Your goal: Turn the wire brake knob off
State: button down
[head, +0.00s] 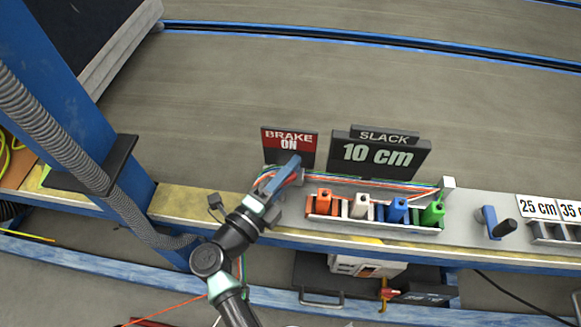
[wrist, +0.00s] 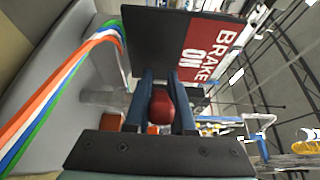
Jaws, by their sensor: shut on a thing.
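The brake sign (head: 288,145) stands behind my gripper in the head view and reads "BRAKE ON" in white, partly on red. In the wrist view the same sign (wrist: 205,50) rises just beyond the fingers. The red brake knob (wrist: 162,107) sits between the two fingers of my gripper (wrist: 167,98) in the wrist view, and the fingers are shut on it. In the head view my gripper (head: 280,178) is at the left end of the grey panel, and it mostly hides the knob.
Orange, white, blue and green wires run from beside the gripper to matching colored blocks (head: 362,206). A "SLACK 10 cm" sign (head: 378,155) stands behind them. A blue crank (head: 490,221) is farther right. A blue post (head: 80,100) rises on the left.

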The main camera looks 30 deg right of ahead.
jog(key=n+t+y+p, duration=0.2)
jog(key=t, duration=0.1)
jog(key=shift+w+a+r+n+p, duration=0.1)
jog(key=shift+w+a+n+p, duration=0.05)
jog(key=shift+n+p, duration=0.2)
jog(key=t+y, duration=0.1)
jog(key=n+t+y, duration=0.2)
jog(key=shift+w+a+f+n, duration=0.25)
jog(key=shift+w+a+f+n+t+y+b, duration=0.15)
jog(key=shift+n+t+y+b, duration=0.65)
jog(key=shift+y, duration=0.4)
jog(key=n+y+b, duration=0.1)
jog(key=t+y+b, duration=0.1)
jog(key=b, duration=0.1)
jog(key=shift+w+a+f+n+y, duration=0.1)
jog(key=shift+a+n+y, duration=0.1)
jog(key=shift+n+y, duration=0.15)
jog(key=shift+w+a+n+y+b, duration=0.1)
jog(key=shift+a+n+y+b, duration=0.3)
jog(key=shift+b, duration=0.65)
jog(key=shift+d+r+n+t+y+b, duration=0.1)
jog(key=shift+r+n+t+y+b, duration=0.1)
jog(key=shift+n+t+y+b, duration=0.25)
jog(key=shift+r+y+b, duration=0.15)
jog(key=shift+y+b, duration=0.15)
jog(key=c, duration=0.8)
grip_release()
